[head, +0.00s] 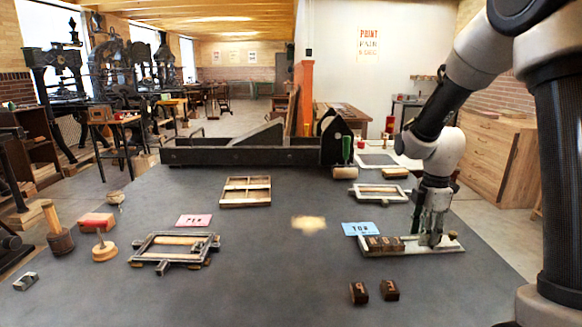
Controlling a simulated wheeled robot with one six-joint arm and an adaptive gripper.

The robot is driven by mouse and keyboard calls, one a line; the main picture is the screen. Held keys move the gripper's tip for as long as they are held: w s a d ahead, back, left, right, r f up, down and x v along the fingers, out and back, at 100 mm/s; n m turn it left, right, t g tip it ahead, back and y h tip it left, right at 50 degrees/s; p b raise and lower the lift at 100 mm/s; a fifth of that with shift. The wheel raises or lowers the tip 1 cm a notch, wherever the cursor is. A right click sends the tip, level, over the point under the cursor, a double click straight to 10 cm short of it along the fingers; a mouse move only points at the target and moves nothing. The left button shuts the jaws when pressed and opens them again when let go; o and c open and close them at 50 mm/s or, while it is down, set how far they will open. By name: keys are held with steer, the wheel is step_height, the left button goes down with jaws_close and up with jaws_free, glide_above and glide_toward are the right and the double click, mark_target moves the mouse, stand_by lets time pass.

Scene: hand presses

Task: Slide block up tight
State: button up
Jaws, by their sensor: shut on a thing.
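A pale flat holder (385,252) with a raised rim lies at the right of the dark table. Dark brown letter blocks (384,243) sit side by side in its left part. My gripper (431,242) points down into the right part of this holder, just right of those blocks. It is shut on a block that its fingers mostly hide. Whether that block touches the row cannot be told from this view. Two loose dark blocks, one on the left (358,293) and one on the right (390,290), lie in front of the holder.
A blue card (361,229) lies behind the holder. A metal frame (175,249), a pink card (194,220), a mallet (57,230) and a wooden tray (246,192) lie further left. A long black press bed (240,156) runs along the back. The table's middle front is clear.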

mark_target(453, 233)
steer(key=shift+f, duration=0.25)
steer(key=shift+d, duration=0.9)
steer(key=shift+c, duration=0.2)
steer(key=shift+d, duration=0.6)
jaws_close()
steer(key=shift+s+d+f, duration=0.1)
steer(key=shift+d, duration=2.35)
steer(key=o, duration=0.7)
jaws_free()
steer(key=shift+o, duration=0.6)
steer(key=shift+d, duration=0.2)
